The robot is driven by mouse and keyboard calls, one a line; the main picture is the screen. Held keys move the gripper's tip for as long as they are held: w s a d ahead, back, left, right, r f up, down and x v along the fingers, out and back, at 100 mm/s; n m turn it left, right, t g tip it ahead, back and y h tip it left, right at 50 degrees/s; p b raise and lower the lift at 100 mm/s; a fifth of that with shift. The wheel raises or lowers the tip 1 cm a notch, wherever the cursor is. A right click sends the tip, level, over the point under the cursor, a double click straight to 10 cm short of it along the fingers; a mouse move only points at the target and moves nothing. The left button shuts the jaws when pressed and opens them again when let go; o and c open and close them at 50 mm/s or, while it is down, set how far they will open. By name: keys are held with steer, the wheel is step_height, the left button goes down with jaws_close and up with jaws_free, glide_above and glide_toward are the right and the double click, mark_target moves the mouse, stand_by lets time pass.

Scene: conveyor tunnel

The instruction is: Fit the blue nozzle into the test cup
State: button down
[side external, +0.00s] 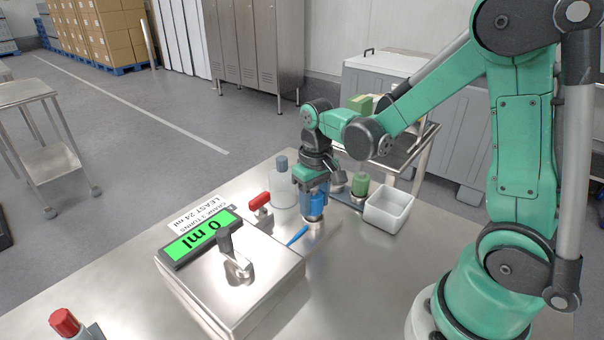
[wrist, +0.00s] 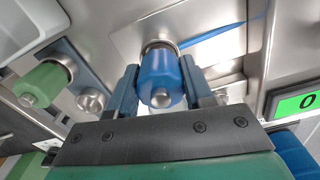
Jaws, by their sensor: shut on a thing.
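The blue nozzle (side external: 316,205) is between the fingers of my gripper (side external: 313,192), which is shut on it. It points down, low over the steel table. In the wrist view the blue nozzle (wrist: 160,78) sits between both fingers, with a metal collar at its far end. A clear vessel (side external: 284,196) with a grey top stands just left of the gripper. I cannot tell whether it is the test cup. A pale round shape shows under the nozzle, but the gripper and nozzle hide most of it, so I cannot tell whether they touch.
A steel box (side external: 235,285) with a crank and a green display (side external: 202,238) reading 0 ml stands at left. A red-handled valve (side external: 260,201) is near it. A green nozzle (side external: 360,185) and a white bin (side external: 389,209) stand right of the gripper. A blue strip (side external: 297,236) lies in front.

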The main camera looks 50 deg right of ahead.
mark_target(315, 191)
steer(key=shift+f, duration=0.55)
steer(key=shift+c, duration=1.4)
jaws_free()
steer(key=shift+r, duration=2.85)
